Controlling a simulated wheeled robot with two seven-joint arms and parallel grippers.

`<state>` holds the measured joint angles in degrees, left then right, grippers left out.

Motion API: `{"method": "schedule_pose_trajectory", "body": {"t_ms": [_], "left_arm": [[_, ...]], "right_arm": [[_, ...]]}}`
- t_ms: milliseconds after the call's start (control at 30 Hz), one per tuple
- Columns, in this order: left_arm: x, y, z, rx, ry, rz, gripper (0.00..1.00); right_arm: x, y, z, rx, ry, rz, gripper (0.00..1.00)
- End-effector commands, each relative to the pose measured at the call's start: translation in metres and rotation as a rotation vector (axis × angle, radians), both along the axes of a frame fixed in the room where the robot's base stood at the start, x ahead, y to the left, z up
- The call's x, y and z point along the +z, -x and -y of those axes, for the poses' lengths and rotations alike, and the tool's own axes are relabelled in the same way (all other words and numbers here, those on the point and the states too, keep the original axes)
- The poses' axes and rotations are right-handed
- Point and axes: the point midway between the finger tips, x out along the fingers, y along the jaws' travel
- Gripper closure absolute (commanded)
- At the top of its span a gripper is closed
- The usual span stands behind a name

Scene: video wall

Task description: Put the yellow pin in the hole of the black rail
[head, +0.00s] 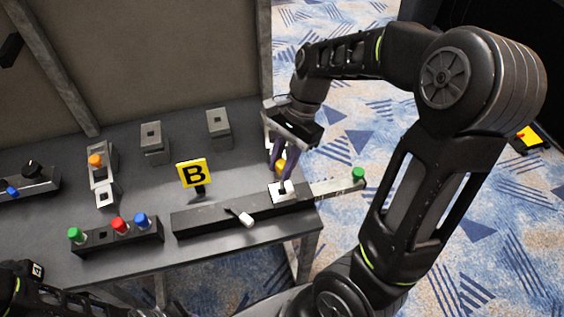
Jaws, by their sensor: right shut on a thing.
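The yellow pin (280,167) is between the dark purple fingers of my right gripper (282,172), which is shut on it. The gripper points down over the right part of the long black rail (207,219). A white square plate (279,193) with a dark spot lies on the rail just below the fingers. The pin's lower end is hidden by the fingers, so I cannot tell whether it touches the plate. Part of my left arm shows at the bottom left, but its fingers do not.
A white-tipped lever (246,219) sticks out from the rail's front. A light bar with a green knob (358,174) juts past the table's right edge. Grey blocks (154,143) stand at the back.

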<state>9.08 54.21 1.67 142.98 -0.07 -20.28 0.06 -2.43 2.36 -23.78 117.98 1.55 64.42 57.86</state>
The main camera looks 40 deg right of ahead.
Motion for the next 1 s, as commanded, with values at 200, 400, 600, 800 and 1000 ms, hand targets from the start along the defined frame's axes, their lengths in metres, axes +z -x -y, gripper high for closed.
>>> {"method": "schedule_pose_trajectory", "body": {"t_ms": [200, 400, 600, 800, 1000], "left_arm": [[0.0, 0.0, 0.0, 0.0, 0.0, 0.0, 1.0], [0.0001, 0.0, 0.0, 0.0, 0.0, 0.0, 1.0], [0.0001, 0.0, 0.0001, 0.0, 0.0, 0.0, 1.0], [0.0001, 0.0001, 0.0, 0.0, 0.0, 0.0, 1.0], [-0.0007, 0.0001, 0.0001, 0.0, 0.0, 0.0, 1.0]], "right_arm": [[-0.0006, 0.0, 0.0001, 0.0, 0.0, 0.0, 1.0], [-0.0045, 0.0004, 0.0003, -0.001, -0.001, -0.001, 1.0], [-0.0059, 0.0002, 0.0002, 0.0, 0.0, 0.0, 1.0], [-0.0058, 0.0001, 0.0002, 0.0, 0.0, 0.0, 1.0], [-0.0071, 0.0001, 0.0002, 0.0, 0.0, 0.0, 1.0]]}}
